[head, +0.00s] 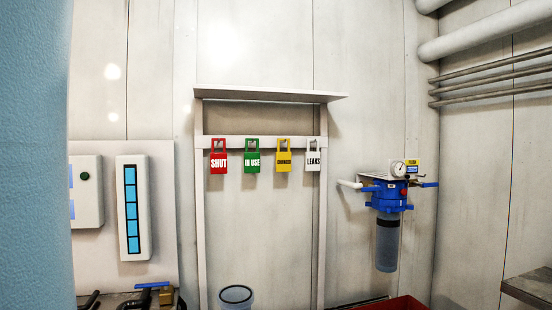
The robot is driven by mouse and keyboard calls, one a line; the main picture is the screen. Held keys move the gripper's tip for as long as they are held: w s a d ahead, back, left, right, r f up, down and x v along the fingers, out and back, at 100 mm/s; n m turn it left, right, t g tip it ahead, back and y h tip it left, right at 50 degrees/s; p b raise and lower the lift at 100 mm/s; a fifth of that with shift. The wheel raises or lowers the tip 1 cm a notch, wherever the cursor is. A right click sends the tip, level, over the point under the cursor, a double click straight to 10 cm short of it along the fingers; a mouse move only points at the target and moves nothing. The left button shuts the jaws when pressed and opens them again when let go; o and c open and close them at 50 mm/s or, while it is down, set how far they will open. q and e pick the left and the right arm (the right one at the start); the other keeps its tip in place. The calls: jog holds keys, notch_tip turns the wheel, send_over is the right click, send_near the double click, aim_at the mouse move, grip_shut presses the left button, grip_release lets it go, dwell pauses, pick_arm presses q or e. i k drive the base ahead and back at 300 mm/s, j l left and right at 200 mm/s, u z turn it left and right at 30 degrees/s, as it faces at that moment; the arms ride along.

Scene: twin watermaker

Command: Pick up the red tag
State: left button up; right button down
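The red tag (218,162), marked "SHUT", hangs at the left end of a row of tags on a white rail (231,142). To its right hang a green tag (252,161) marked "IN USE", a yellow tag (283,159) and a white tag (313,161) marked "LEAKS". Nothing covers the red tag. Neither of my grippers shows in the head view.
A shelf (265,95) juts out above the tags. A bucket (236,296) stands below them. A blue filter unit (388,198) is on the wall at right, with a red container (393,304) below. A pale blue surface (35,160) fills the left edge.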

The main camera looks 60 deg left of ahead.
aim_at(218, 160)
jog(key=u, duration=2.2)
